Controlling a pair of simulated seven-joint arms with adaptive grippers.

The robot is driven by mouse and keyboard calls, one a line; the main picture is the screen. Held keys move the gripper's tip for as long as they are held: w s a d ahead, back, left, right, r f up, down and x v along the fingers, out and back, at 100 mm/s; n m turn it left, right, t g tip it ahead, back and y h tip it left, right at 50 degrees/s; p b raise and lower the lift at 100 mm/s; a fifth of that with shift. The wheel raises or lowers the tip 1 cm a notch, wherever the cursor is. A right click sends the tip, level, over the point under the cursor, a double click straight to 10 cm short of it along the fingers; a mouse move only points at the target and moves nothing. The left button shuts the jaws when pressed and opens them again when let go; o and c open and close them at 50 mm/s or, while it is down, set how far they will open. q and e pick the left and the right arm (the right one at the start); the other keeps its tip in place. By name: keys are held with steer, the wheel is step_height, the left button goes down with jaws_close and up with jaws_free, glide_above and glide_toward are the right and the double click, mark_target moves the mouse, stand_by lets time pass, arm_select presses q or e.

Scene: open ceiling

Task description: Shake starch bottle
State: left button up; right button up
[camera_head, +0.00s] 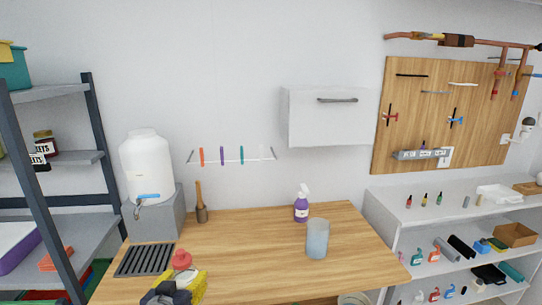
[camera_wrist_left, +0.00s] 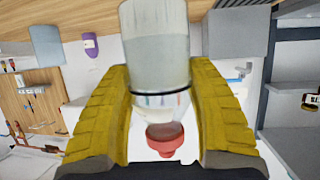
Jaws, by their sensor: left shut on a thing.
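My left gripper (camera_head: 178,287) is at the bottom of the head view, over the front left of the wooden table. Its yellow ribbed fingers are shut on the starch bottle (camera_wrist_left: 157,45), a clear bottle with pale whitish contents and a red cap. In the head view the red cap (camera_head: 182,259) shows above the fingers, and the bottle's body is mostly hidden by them. In the left wrist view the bottle lies between both fingers, with the red cap (camera_wrist_left: 165,138) toward the palm side of the picture. My right gripper is in neither view.
On the table (camera_head: 255,265) stand a clear tumbler (camera_head: 317,240), a purple spray bottle (camera_head: 302,206) and a wooden pestle (camera_head: 200,208). A white dispenser (camera_head: 147,165) stands on a grey block behind a dark grate (camera_head: 146,260). Shelves flank both sides. The table's middle is clear.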

mark_target(173, 279)
arm_select(q)
steer(key=a, duration=0.4)
steer(key=d, duration=0.6)
steer(key=shift+w+d+r, duration=0.1)
steer(key=shift+r, duration=0.05)
steer(key=a, duration=0.5)
steer(key=shift+a, duration=0.35)
steer(key=d, duration=0.5)
steer(key=shift+d, duration=0.1)
